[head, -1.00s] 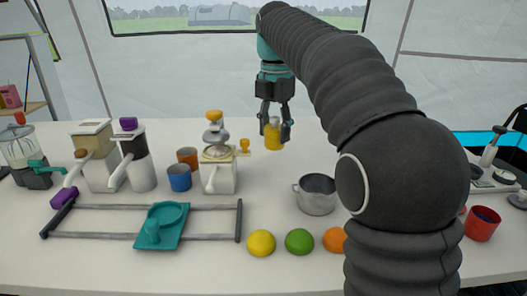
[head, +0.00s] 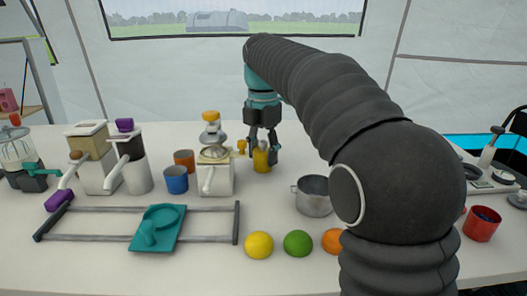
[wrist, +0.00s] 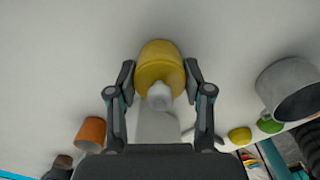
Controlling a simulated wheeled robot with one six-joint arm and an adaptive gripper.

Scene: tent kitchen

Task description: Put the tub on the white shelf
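A small yellow tub (head: 261,161) with a pale knob on top is between the fingers of my gripper (head: 263,148), behind and right of the juicer. In the wrist view the tub (wrist: 160,65) sits between both fingertips of my gripper (wrist: 160,80), which press its sides. The tub's base is low over the back of the table; I cannot tell whether it touches. I cannot pick out a white shelf for certain; a stand with a wooden shelf (head: 28,112) and a pink object is at the far left.
The white juicer (head: 217,178) stands close left of the tub, with blue (head: 176,180) and orange (head: 184,160) cups beside it. A metal pot (head: 313,196) is front right. Fruit and a teal tray (head: 157,236) lie in front. The table (head: 300,150) around the tub's right is clear.

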